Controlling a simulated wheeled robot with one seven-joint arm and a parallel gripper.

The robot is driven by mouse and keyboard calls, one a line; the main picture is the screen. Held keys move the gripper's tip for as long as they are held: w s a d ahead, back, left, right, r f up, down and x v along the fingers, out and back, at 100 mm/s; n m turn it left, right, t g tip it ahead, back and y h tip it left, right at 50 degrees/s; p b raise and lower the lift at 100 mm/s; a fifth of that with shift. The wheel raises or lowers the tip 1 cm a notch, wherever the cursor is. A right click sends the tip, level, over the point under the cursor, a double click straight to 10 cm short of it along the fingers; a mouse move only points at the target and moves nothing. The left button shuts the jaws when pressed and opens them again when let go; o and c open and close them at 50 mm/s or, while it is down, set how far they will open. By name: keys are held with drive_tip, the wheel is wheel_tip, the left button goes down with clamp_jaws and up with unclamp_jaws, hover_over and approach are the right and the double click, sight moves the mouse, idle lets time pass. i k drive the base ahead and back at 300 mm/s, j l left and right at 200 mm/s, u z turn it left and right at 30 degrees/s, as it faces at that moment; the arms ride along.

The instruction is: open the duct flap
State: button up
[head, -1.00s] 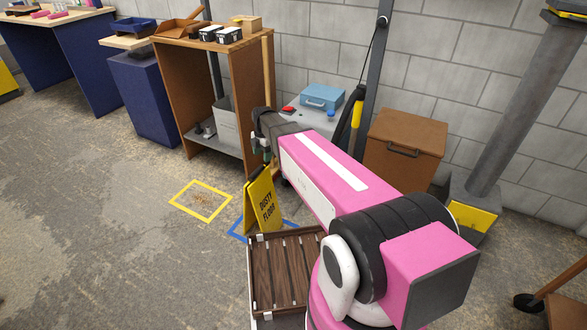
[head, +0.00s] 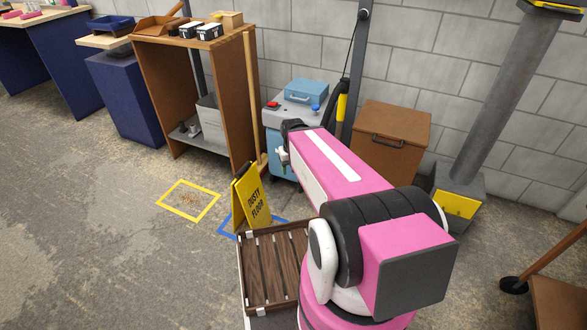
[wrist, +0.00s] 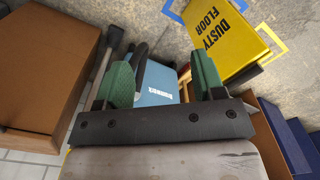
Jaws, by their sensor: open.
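A slanted grey duct (head: 510,95) stands by the wall at the right in the head view. A yellow plate (head: 459,204) at its foot looks like the flap; I cannot tell its state. The duct and plate do not show in the wrist view. My gripper (head: 284,156) is well left of the plate, in front of a blue machine. In the wrist view my gripper (wrist: 164,82) has its two green fingertips wide apart with nothing held. The blue machine's side (wrist: 158,84) shows beyond the gap.
A brown chest (head: 392,140) stands between the blue machine (head: 285,165) and the duct. A yellow floor sign (head: 250,197) and slatted wooden tray (head: 272,270) are left of my arm. A wheeled wooden cart (head: 560,300) is lower right. Floor at left is open.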

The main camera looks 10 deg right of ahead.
sight(453, 204)
drive_tip(key=z, duration=2.2)
drive_tip(key=j+z, duration=0.25)
drive_tip(key=j, duration=0.35)
drive_tip(key=i, duration=0.05)
